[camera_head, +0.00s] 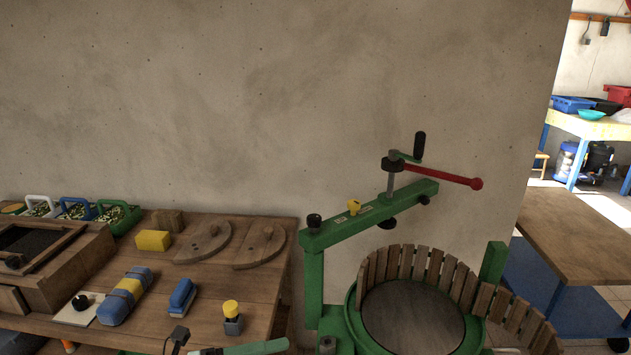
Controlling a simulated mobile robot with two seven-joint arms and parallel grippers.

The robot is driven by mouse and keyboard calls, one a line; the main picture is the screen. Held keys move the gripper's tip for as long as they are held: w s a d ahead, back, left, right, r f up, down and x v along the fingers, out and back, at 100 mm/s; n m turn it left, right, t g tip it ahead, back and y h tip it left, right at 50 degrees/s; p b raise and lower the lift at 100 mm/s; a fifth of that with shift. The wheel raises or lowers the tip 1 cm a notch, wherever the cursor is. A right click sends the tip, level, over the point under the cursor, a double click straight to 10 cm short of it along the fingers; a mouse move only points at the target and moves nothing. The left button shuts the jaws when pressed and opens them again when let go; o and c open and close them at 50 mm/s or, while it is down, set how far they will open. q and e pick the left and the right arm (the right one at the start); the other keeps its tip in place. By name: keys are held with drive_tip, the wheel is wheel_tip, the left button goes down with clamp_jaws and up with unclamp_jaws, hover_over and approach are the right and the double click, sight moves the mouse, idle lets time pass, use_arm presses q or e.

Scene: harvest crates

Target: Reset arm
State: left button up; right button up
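A green fruit press stands right of the wooden bench. Its green swing arm (370,212) runs from a post at the left up to the right, over the back of the basket. A red lever (440,176) with a red ball end points right from the screw at the top of the arm, and a black grip (419,146) stands upright beside it. The wooden-slat basket (427,265) stands open at the right, showing a dark round inside (413,318). Neither of my grippers can be made out in the view.
The bench (213,283) holds two half-round wooden boards (203,246), a yellow block (153,240), a blue-and-yellow roll (126,296), a blue brush (182,296) and small crates (118,216). A green-handled item (255,348) lies at the bottom edge. Another wooden table (580,235) stands at the right.

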use_arm(q)
drive_tip(key=a+f+n+t+y+p, duration=0.1)
drive_tip(key=a+f+n+t+y, duration=0.3)
drive_tip(key=n, duration=0.6)
drive_tip(key=a+f+n+t+y+p, duration=0.1)
drive_tip(key=a+f+n+t+y, duration=0.35)
drive_tip(key=n, duration=0.65)
drive_tip(key=s+a+f+n+g+y+p, duration=0.1)
drive_tip(key=s+f+n+g+y, duration=0.3)
drive_tip(key=s+f+n, duration=0.4)
drive_tip(key=s+f+y, duration=0.1)
drive_tip(key=s+f, duration=0.4)
drive_tip(key=s, duration=0.1)
drive_tip(key=shift+s+f+n, duration=0.25)
drive_tip(key=shift+f+n, duration=0.1)
drive_tip(key=shift+n, duration=0.05)
use_arm(e)
drive_tip(key=r, duration=0.1)
drive_tip(key=s+r, duration=0.1)
drive_tip(key=r, duration=0.1)
drive_tip(key=shift+s+d, duration=0.15)
drive_tip(key=shift+d, duration=0.05)
use_arm(q)
drive_tip(key=shift+a+g, duration=0.1)
drive_tip(key=shift+g, duration=0.15)
